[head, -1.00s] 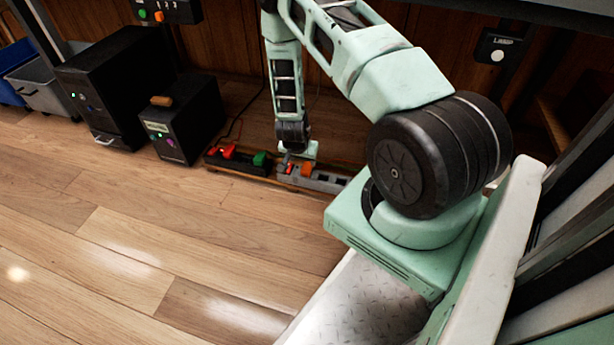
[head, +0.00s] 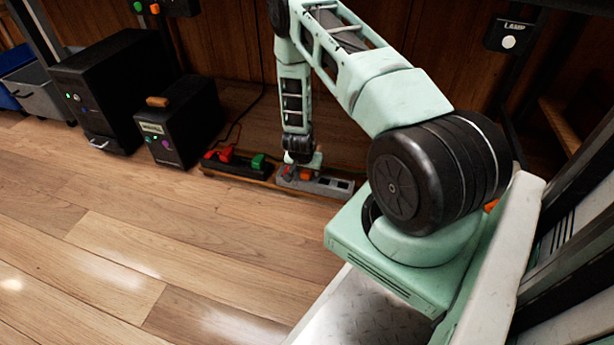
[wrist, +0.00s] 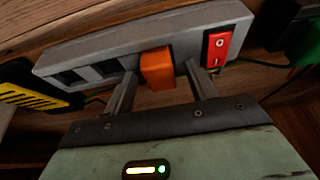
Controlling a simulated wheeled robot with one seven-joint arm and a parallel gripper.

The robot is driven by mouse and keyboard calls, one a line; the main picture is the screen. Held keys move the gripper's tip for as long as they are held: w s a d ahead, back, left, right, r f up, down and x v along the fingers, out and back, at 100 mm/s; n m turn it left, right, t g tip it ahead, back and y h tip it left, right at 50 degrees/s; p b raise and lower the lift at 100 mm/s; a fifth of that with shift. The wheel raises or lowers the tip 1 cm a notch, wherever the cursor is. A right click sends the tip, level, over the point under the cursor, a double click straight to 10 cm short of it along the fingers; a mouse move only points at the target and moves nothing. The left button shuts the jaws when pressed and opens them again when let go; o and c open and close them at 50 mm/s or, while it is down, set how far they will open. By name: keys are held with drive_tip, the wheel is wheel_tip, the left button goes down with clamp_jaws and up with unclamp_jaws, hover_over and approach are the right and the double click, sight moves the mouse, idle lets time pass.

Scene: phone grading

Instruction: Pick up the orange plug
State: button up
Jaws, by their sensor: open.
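The orange plug (wrist: 157,70) sits in a grey power strip (wrist: 100,42) on the wooden floor, near the strip's red rocker switch (wrist: 217,46). My gripper (wrist: 165,84) is open, with one finger on each side of the orange plug in the wrist view. I cannot tell whether either finger touches it. In the head view the orange plug (head: 305,174) shows just below my gripper (head: 301,166), on the grey strip (head: 335,186).
A black strip (head: 238,170) with a red plug (head: 226,154) and a green plug (head: 258,161) lies to the left. Black boxes (head: 182,120) stand further left. A yellow-and-black object (wrist: 30,90) is beside the grey strip. The floor in front is clear.

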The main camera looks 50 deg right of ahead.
drive_tip(key=c, duration=1.2)
drive_tip(key=shift+r, duration=0.1)
